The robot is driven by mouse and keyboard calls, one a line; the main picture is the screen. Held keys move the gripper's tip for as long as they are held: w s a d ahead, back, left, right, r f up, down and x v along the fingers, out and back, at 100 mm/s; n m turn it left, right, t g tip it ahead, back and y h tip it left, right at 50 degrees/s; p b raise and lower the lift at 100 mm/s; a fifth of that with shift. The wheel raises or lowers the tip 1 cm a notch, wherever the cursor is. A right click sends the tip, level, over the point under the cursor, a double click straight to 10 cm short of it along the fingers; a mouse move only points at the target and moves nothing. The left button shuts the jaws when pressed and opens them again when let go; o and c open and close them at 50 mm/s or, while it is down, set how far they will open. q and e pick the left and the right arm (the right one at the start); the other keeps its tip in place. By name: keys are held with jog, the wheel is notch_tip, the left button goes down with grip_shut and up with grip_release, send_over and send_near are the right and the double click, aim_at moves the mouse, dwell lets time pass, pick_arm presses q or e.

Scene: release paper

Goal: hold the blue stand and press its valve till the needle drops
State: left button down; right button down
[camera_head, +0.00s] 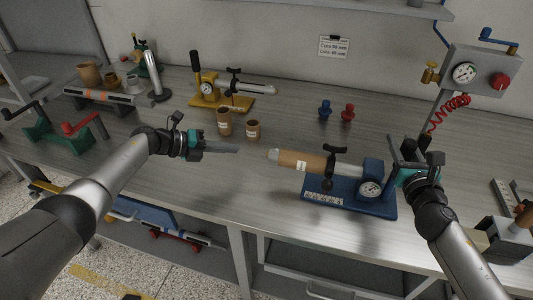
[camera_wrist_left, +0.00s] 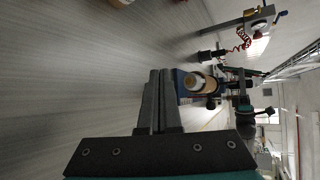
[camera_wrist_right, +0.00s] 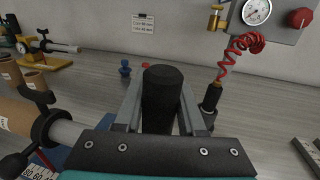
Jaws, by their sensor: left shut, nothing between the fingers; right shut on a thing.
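The blue stand (camera_head: 345,198) is on the bench with a dial gauge (camera_head: 370,188) at its right end; the needle is too small to read. Its grey mandrel carries a brown cardboard core (camera_head: 302,161) and points left to a pale tip (camera_head: 273,155). A black T-handled clamp (camera_head: 328,172) sits around the middle; I cannot single out the valve. My right gripper (camera_head: 397,152) is shut on an upright black grip (camera_wrist_right: 160,92) by the gauge end. My left gripper (camera_head: 236,151) is shut and empty, left of the tip and apart from it. The tip faces the left wrist view (camera_wrist_left: 195,82).
Two loose cores (camera_head: 224,122) stand behind my left gripper. A yellow stand (camera_head: 222,100) and blue and red pegs (camera_head: 347,113) are farther back. A grey gauge box (camera_head: 482,72) with a red coiled hose (camera_head: 449,114) rises behind my right gripper. Bare bench lies front left of the blue stand.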

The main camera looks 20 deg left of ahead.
aim_at(267, 155)
pick_arm(q)
jog(key=shift+d, duration=3)
jog(key=shift+d, duration=0.1)
jog(key=shift+d, duration=0.3)
jog(key=shift+d, duration=0.85)
dwell(1.8)
jog(key=shift+a, duration=1.15)
jog(key=shift+a, duration=2.6)
